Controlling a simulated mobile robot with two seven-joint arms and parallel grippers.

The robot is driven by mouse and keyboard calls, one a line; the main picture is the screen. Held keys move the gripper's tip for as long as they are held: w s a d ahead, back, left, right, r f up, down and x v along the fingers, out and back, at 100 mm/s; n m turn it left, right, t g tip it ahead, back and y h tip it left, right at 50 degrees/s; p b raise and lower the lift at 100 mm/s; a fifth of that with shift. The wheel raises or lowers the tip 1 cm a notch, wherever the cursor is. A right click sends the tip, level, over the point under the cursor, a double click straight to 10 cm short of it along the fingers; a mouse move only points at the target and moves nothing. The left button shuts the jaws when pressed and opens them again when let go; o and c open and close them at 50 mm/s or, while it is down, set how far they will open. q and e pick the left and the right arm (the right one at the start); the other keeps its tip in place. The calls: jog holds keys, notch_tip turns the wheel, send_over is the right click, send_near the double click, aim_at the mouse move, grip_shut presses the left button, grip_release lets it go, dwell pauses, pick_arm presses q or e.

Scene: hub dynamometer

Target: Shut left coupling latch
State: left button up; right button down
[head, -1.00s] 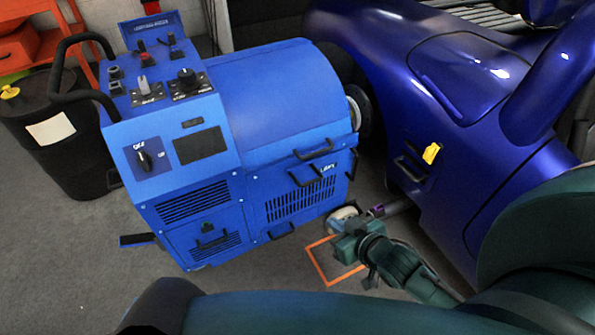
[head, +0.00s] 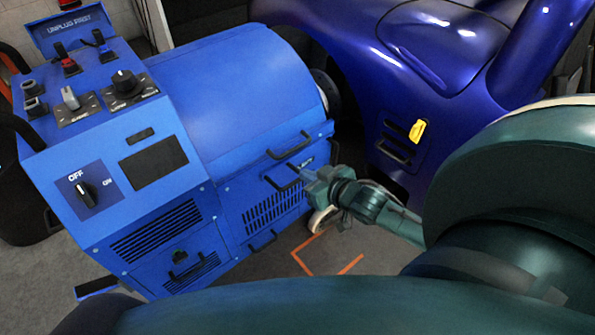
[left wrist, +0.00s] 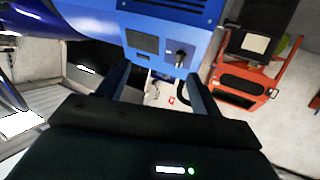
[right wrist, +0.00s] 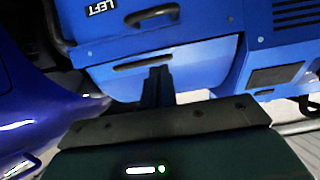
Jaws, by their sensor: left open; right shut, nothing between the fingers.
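The blue dynamometer (head: 240,100) has black bar handles on its side: an upper one (head: 289,146) and a lower one (head: 284,178). The lower one is beside the LEFT label (right wrist: 101,7). In the right wrist view a black handle (right wrist: 152,15) sits beside that label, above a blue panel with a dark slot (right wrist: 143,63). I cannot tell which part is the latch or how it stands. My right gripper (head: 308,175) is shut and empty, close to the lower handle; its fingers (right wrist: 158,72) point at the slotted panel. Contact is unclear. My left gripper (left wrist: 160,72) is open and empty.
A dark blue car (head: 350,80) stands right of the machine, with a yellow tag (head: 417,131) on its side. Orange tape (head: 315,262) marks the floor. My right arm fills the right of the head view. An orange frame (left wrist: 240,88) shows in the left wrist view.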

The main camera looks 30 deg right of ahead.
jog(key=w+f+b, duration=0.1)
jog(key=w+f, duration=0.1)
jog(key=w+f+b, duration=0.1)
jog(key=w+f, duration=0.1)
jog(key=w+f+b, duration=0.1)
jog(key=w+f, duration=0.1)
jog(key=w, duration=0.1)
jog(key=shift+a+b, duration=0.3)
jog(key=shift+b, duration=0.05)
pick_arm(q)
jog(key=shift+m+g, duration=0.4)
jog(key=shift+m, duration=0.4)
jog(key=shift+w+d+f, duration=0.15)
jog(key=shift+d+f, duration=0.15)
jog(key=shift+f, duration=0.5)
jog(key=shift+w+d+f, duration=0.15)
jog(key=shift+d+f, duration=0.1)
jog(key=shift+f, duration=0.5)
jog(key=shift+w+d+f, duration=0.15)
jog(key=shift+d+f, duration=0.15)
jog(key=shift+f, duration=0.5)
pick_arm(e)
jog(key=shift+s+f, duration=0.55)
pick_arm(q)
jog(key=shift+f, duration=0.1)
